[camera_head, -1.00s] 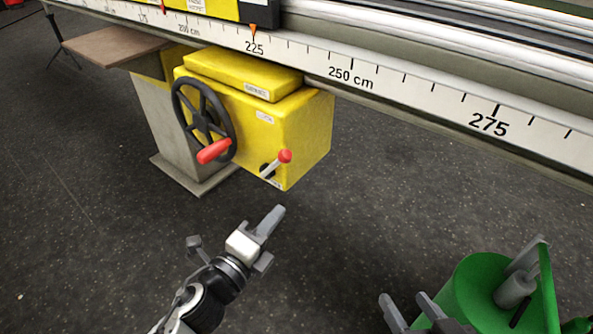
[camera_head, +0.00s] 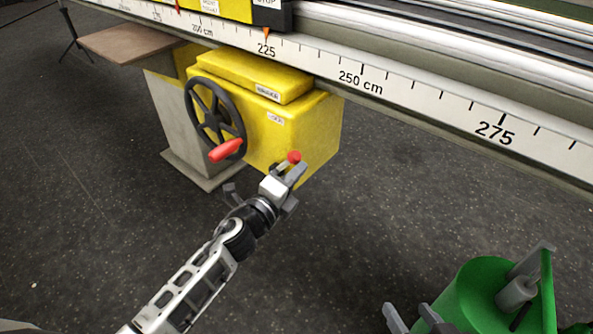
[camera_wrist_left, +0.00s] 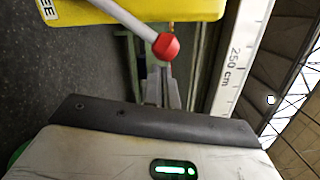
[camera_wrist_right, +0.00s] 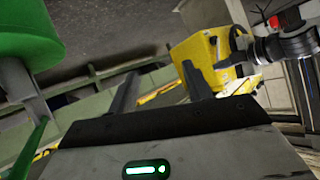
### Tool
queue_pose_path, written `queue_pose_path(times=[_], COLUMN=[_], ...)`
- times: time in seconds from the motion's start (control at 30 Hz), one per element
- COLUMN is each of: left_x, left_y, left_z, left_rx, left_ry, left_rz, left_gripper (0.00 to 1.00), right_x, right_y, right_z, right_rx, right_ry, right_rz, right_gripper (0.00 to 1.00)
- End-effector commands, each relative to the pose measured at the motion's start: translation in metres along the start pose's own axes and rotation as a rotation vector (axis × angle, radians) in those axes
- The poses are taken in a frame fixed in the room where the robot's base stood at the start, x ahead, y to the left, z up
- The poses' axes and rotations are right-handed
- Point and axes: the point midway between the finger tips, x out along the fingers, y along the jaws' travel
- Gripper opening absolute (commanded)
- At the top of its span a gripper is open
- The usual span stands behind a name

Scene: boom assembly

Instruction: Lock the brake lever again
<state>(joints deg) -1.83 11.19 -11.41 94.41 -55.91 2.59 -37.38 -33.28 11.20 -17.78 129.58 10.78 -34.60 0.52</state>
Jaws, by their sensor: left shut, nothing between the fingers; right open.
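The brake lever's red knob (camera_head: 294,156) shows at the front of the yellow housing (camera_head: 300,135), just past my left gripper (camera_head: 298,174). In the left wrist view the red knob (camera_wrist_left: 166,46) sits on a grey lever rod (camera_wrist_left: 130,20). My left gripper (camera_wrist_left: 161,88) is shut and empty, its fingertips close to the knob; I cannot tell whether they touch it. In the head view my left gripper hides most of the lever rod. My right gripper (camera_head: 408,318) is open and empty at the bottom, also seen in the right wrist view (camera_wrist_right: 158,85).
A black handwheel (camera_head: 215,115) with a red handle (camera_head: 226,150) is left of the lever. The scale beam (camera_head: 420,95) runs above the housing. The dark floor between is clear.

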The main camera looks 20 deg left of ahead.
Motion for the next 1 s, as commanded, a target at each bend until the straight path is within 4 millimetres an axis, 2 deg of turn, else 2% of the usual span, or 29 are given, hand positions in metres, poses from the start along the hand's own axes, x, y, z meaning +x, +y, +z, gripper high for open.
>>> queue_pose_path(times=[0.47, 0.7, 1.0], left_x=[0.0, 0.001, 0.002], left_y=[-0.005, -0.007, -0.017], left_z=[0.005, 0.009, 0.023], left_rx=[-0.03, -0.07, -0.168], left_ry=[-0.001, -0.002, -0.002], left_rz=[0.003, 0.007, 0.017], left_gripper=[0.0, 0.0, 0.0], right_x=[-0.003, 0.001, -0.003], right_y=[0.0, 0.005, 0.008], right_z=[-0.006, 0.003, 0.003], right_rx=[-0.001, 0.006, 0.015], right_ry=[-0.004, -0.05, -0.114], right_rz=[0.004, 0.016, 0.033], right_gripper=[0.5, 0.5, 0.5])
